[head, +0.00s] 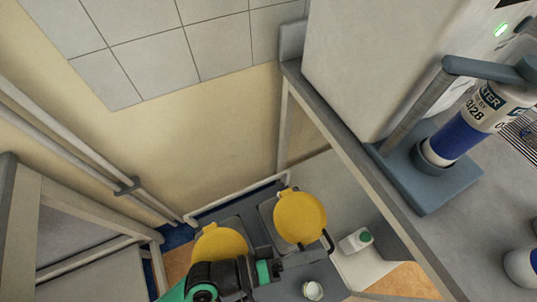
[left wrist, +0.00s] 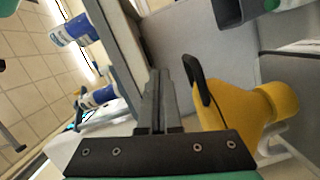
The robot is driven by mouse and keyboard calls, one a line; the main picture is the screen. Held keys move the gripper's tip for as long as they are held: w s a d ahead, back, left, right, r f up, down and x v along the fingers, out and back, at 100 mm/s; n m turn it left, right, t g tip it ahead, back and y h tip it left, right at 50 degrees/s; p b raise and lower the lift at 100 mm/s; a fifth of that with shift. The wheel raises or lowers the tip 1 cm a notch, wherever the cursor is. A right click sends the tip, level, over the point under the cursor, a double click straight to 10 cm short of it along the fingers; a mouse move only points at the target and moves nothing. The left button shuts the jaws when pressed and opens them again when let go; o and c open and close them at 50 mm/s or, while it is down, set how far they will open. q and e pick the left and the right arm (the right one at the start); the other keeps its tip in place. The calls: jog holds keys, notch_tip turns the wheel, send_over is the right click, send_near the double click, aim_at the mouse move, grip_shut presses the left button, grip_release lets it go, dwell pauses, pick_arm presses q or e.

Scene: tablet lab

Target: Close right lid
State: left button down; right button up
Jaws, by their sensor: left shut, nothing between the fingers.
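The right yellow lid (head: 300,217) shows its round face in the head view, on a dark grey unit by the wall. A black handle (head: 328,240) sits at its lower right edge. The left yellow lid (head: 220,243) is beside it, partly covered by my left arm. My left gripper (head: 302,260) is just below the right lid, shut and empty. In the left wrist view, its fingers (left wrist: 156,100) are together; a yellow lid (left wrist: 235,108) and black handle (left wrist: 195,78) are just to their right. I cannot tell whether they touch. My right gripper is not in view.
A small white-topped jar (head: 313,290) is below the gripper. A bench (head: 345,155) with a blue-and-white bottle (head: 470,122) in a holder stands at the right. A pipe frame (head: 130,190) is at the left.

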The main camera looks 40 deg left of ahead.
pick_arm(q)
jog(key=b+v, duration=0.2)
jog(key=v, duration=0.9)
jog(key=shift+s+a+b, duration=0.15)
jog(key=shift+s+b, duration=0.15)
jog(key=shift+b, duration=0.1)
